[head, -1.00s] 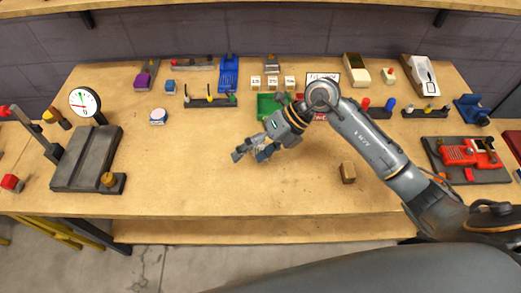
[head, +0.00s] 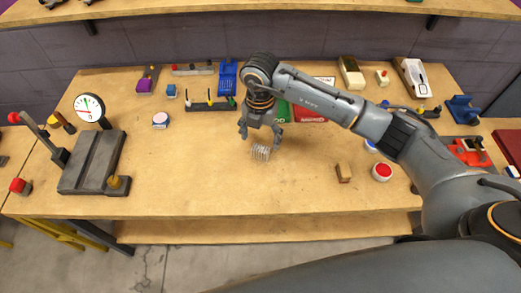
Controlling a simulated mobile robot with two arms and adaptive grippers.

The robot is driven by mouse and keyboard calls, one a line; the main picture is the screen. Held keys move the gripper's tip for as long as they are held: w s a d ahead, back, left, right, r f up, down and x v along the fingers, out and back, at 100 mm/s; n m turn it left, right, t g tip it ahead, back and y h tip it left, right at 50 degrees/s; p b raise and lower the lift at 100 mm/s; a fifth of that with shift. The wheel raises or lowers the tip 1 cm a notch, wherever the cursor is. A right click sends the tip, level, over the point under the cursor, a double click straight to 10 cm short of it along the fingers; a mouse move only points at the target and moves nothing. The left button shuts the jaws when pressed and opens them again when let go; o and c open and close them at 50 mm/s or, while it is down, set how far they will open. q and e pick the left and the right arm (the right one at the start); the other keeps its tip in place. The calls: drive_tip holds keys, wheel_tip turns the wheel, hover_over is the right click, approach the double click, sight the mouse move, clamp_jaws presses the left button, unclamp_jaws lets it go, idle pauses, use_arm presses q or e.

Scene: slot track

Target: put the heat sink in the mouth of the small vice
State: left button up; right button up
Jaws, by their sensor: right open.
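The heat sink (head: 261,152) is a small silver finned block lying on the bare middle of the wooden bench. My right gripper (head: 261,137) is open, pointing down just behind and above it, one finger to each side. The fingers look apart from the heat sink, though the exact gap is hard to tell. A blue vice-like device (head: 464,110) stands at the bench's right end; it seems to be the small vice. Its mouth is too small to make out. My left gripper is not in view.
A tan block (head: 344,173) and a red round button (head: 382,172) lie right of the heat sink. A dark gauge stand (head: 92,165) fills the left side. Tools and bins line the back, partly hidden by my right arm. The front middle is clear.

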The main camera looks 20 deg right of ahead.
sight(260, 148)
drive_tip(key=shift+f, duration=0.9)
drive_tip(key=shift+w+f+p, duration=0.1)
drive_tip(key=shift+f+p, duration=0.35)
drive_tip(key=shift+f, duration=0.15)
drive_tip(key=f, duration=0.2)
drive_tip(key=f+p, duration=0.1)
drive_tip(key=f, duration=0.1)
drive_tip(key=shift+w+d+f, duration=0.15)
drive_tip(key=shift+w, duration=0.05)
drive_tip(key=shift+c, duration=0.4)
drive_tip(key=c, duration=1.3)
